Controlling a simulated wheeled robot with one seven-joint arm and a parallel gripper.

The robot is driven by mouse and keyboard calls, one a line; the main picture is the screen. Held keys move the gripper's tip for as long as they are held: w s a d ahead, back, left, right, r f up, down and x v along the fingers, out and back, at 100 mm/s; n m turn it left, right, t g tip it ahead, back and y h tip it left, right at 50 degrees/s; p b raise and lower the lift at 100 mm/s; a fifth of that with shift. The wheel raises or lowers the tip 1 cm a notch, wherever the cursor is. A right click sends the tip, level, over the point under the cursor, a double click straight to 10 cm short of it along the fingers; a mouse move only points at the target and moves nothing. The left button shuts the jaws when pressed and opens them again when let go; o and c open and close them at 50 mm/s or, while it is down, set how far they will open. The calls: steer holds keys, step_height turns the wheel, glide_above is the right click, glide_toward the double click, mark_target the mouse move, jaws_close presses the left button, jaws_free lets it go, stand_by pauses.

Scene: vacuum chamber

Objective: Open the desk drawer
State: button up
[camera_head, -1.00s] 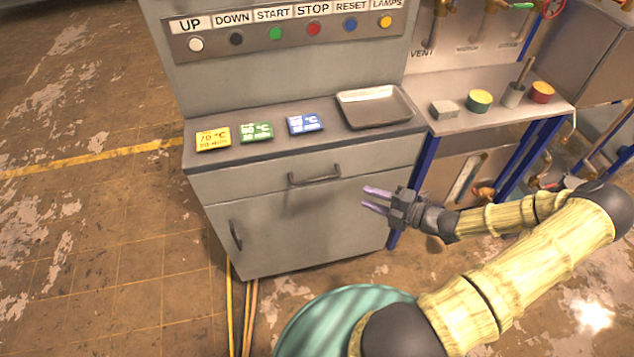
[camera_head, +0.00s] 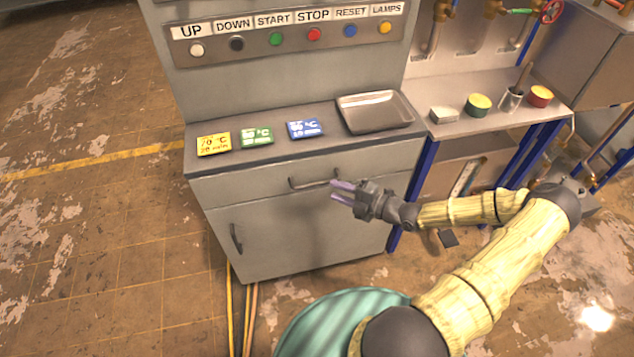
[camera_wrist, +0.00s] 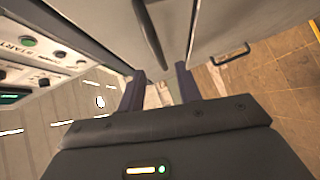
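The desk drawer (camera_head: 252,186) is the shallow grey front under the desk top, and it looks closed. Its dark bar handle (camera_head: 313,182) runs across the drawer; the right end is close to my gripper in the picture. I cannot tell whether a finger touches the drawer front.
A lower cabinet door has its own handle (camera_head: 236,237) at left. On the desk top lie yellow (camera_head: 213,144), green (camera_head: 256,137) and blue (camera_head: 305,128) cards and a metal tray (camera_head: 375,111). A side table (camera_head: 460,124) with small items stands right. Floor at left is clear.

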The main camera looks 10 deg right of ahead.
mark_target(317, 184)
steer(key=x, duration=0.7)
steer(key=shift+w+a+f+p, duration=0.1)
steer(key=shift+w+a+p, duration=0.2)
steer(key=shift+p, duration=0.1)
jaws_close()
